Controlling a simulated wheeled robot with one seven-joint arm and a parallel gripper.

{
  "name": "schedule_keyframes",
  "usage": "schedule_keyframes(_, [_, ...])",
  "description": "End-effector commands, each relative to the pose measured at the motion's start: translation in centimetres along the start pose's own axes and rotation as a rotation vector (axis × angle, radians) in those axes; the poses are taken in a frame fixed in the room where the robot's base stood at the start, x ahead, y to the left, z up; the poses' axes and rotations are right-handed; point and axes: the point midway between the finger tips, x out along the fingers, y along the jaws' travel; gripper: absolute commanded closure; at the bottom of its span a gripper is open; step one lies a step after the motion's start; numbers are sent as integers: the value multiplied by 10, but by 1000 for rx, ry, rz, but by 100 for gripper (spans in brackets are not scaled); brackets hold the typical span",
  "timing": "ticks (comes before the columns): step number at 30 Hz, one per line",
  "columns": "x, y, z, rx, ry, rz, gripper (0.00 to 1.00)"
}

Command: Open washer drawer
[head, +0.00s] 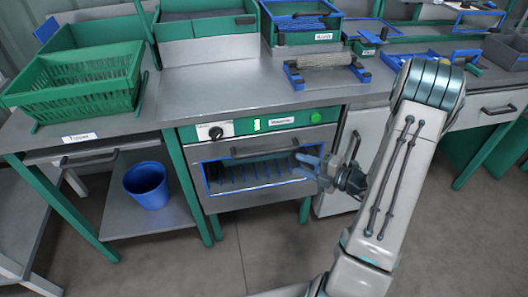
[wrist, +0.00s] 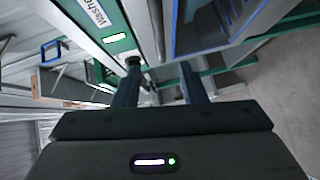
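The washer (head: 187,133) has a green control panel with a dark knob (head: 216,132), a lit display and a green button. Below the panel is the washer drawer front with a dark bar handle (head: 265,149) and a blue-framed window (head: 250,177); the drawer looks closed. My gripper (head: 303,164) is in front of the right part of the drawer, near the handle's right end. In the wrist view my gripper (wrist: 160,72) has its two fingers apart, and the handle bar (wrist: 156,30) shows between and beyond them. Contact cannot be told.
A steel counter (head: 225,90) above holds green crates (head: 78,85) and a small roller rack (head: 325,62). A blue bin (head: 147,185) stands on a low shelf at left. A grey cabinet (head: 340,200) adjoins the washer at right. The floor in front is clear.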

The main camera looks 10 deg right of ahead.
Motion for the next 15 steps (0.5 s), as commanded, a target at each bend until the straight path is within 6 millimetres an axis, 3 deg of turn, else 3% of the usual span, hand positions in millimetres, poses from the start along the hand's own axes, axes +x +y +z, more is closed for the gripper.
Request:
schedule_keyframes(5, [24, 0, -3, 2, 13, -1, 62])
schedule_keyframes(15, [96, -2, -5, 0, 16, -2, 62])
